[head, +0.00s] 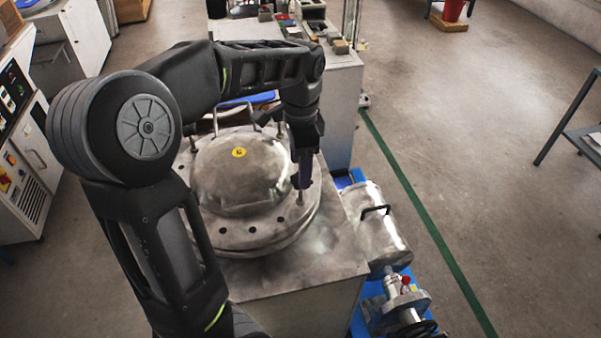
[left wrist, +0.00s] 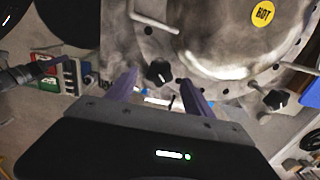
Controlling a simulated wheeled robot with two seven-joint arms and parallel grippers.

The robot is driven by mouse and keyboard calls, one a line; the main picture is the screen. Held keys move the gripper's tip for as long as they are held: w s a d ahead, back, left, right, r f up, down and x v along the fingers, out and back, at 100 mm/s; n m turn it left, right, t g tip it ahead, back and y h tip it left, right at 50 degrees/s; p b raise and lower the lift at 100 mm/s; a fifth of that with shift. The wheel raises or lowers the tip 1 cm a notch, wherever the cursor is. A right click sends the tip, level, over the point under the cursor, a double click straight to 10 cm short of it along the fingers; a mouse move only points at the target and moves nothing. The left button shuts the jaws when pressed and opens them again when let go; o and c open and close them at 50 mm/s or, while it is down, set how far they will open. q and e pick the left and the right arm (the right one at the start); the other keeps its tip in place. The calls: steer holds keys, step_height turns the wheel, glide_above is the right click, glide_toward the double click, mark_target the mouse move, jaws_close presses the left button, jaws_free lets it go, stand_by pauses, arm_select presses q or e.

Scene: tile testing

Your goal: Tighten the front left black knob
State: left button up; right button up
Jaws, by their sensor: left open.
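The round metal lid (head: 245,172) with a yellow sticker sits on a metal cabinet. It also shows in the left wrist view (left wrist: 215,45). My left gripper (head: 303,182) points down over the lid's right rim, above an upright metal post (head: 300,198). In the left wrist view, my left gripper (left wrist: 158,79) is open, its purple fingers apart. A black knob (left wrist: 158,73) appears between and just beyond the fingertips; contact cannot be told. A second black knob (left wrist: 276,100) stands further right along the rim. In the head view the knob at the gripper is hidden. My right gripper is not in view.
A metal cylinder (head: 375,225) with a black handle and a valve assembly (head: 400,300) with a red part stand right of the cabinet (head: 290,285). The lid has raised handles (left wrist: 155,18). A bench with small parts stands behind. The floor at right is mostly clear.

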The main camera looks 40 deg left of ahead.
arm_select(q)
steer(key=shift+f, duration=1.5)
steer(key=shift+c, duration=0.4)
jaws_close()
